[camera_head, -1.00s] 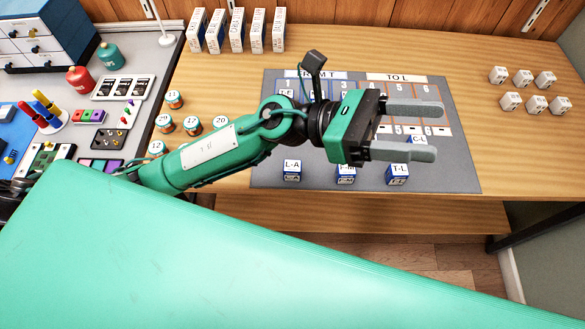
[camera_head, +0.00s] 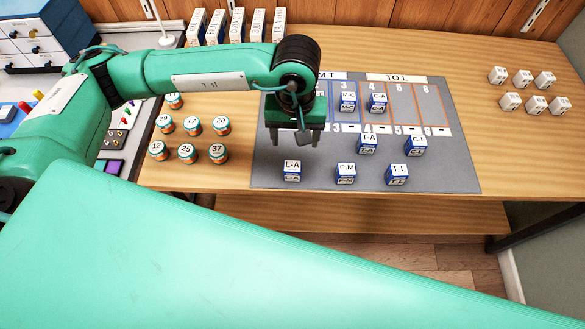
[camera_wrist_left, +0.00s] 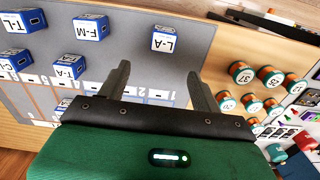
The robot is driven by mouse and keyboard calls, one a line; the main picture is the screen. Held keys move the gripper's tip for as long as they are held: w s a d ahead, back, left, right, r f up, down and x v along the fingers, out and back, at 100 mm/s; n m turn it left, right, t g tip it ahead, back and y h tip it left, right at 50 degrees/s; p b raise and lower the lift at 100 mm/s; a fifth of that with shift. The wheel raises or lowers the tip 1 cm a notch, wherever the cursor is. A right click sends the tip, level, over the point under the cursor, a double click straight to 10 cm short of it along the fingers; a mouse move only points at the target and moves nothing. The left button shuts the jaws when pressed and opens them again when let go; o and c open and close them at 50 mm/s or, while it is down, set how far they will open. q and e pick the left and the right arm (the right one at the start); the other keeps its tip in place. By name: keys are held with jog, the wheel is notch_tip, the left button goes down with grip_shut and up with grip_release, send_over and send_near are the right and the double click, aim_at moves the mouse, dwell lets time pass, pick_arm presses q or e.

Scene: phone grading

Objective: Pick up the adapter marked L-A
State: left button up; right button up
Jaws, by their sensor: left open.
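The adapter marked L-A (camera_head: 292,171) is a small white and blue block standing on the grey mat (camera_head: 263,178), near its front left corner. My left gripper (camera_head: 294,142) is open and empty, pointing down above the mat, a little behind the L-A adapter in the head view. In the left wrist view the L-A adapter (camera_wrist_left: 166,39) lies ahead of the open fingers (camera_wrist_left: 158,85), apart from them. My right gripper does not show.
Adapters F-M (camera_head: 345,174) and T-L (camera_head: 397,175) stand to the right of L-A. T-A (camera_head: 367,144) and C-L (camera_head: 415,146) stand behind them. Several numbered jars, including jar 37 (camera_head: 218,154), stand left of the mat. White cubes (camera_head: 522,78) stand at the right.

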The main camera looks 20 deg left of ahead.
aim_at(292, 166)
pick_arm(q)
notch_tip(292, 166, down, 7)
jog(key=shift+s+f+p, duration=0.1)
jog(key=shift+p, duration=0.45)
jog(key=shift+s+f, duration=0.1)
jog(key=shift+f, duration=0.3)
jog(key=f+p, duration=0.1)
jog(key=f, duration=0.2)
jog(key=shift+s+a+f+p, duration=0.15)
jog(key=shift+s+f+p, duration=0.1)
jog(key=shift+s+p, duration=0.15)
jog(key=shift+w+f, duration=0.1)
jog(key=shift+f, duration=0.5)
jog(key=c, duration=1)
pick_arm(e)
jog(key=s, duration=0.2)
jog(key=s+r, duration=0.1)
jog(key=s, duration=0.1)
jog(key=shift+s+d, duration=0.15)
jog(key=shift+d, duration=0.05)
pick_arm(q)
jog(key=shift+r, duration=0.1)
jog(key=shift+c, duration=0.3)
